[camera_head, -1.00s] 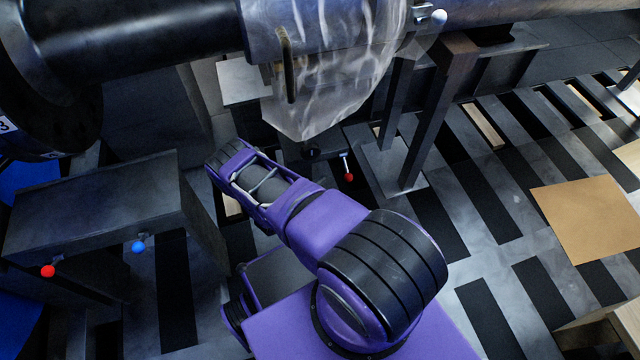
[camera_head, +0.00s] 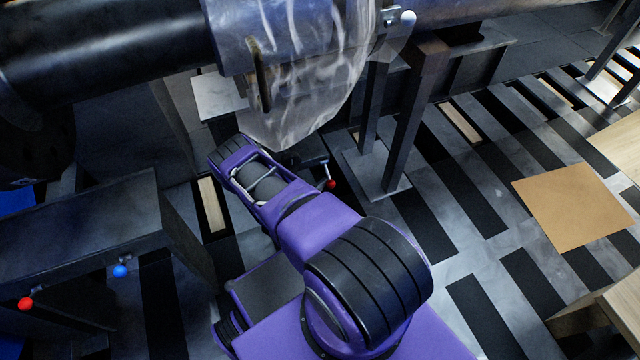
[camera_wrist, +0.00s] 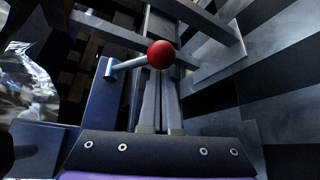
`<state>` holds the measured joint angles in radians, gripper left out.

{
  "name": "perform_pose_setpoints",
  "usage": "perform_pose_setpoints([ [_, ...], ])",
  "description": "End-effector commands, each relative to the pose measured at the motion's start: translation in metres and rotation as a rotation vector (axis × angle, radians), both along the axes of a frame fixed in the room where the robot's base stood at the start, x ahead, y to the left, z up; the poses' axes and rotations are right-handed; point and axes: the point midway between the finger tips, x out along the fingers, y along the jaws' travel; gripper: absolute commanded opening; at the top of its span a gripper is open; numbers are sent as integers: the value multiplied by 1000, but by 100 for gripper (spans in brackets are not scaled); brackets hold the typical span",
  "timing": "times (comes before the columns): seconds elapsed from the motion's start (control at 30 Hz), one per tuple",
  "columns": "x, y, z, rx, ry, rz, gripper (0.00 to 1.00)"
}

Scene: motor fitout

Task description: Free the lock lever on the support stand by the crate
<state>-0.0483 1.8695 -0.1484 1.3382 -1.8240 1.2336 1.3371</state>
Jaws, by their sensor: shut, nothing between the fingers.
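A lock lever with a red ball knob (camera_head: 331,184) sits low beneath the wrapped pipe, near a dark stand post. In the wrist view its red knob (camera_wrist: 161,54) tops a pale metal rod, which reaches right from a blue-grey block (camera_wrist: 100,110). My gripper (camera_wrist: 158,78) shows in the wrist view as two narrow grey fingers side by side, shut and empty. The knob overlaps the finger line there; I cannot tell whether they touch. In the head view my purple forearm points towards the wrapping and the fingers are hidden.
A large dark pipe (camera_head: 110,50) with clear plastic wrapping (camera_head: 310,80) hangs over the work area. A dark bench (camera_head: 80,230) at left carries a red knob (camera_head: 25,304) and a blue knob (camera_head: 120,271).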

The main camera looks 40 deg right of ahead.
Motion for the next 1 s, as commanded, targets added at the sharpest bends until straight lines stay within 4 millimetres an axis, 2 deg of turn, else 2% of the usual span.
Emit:
perform_pose_setpoints([
  [0.23, 0, 0, 1, 6, 18, -1, 0],
  [1.0, -7, 2, 9, 66, 274, 0, 0],
])
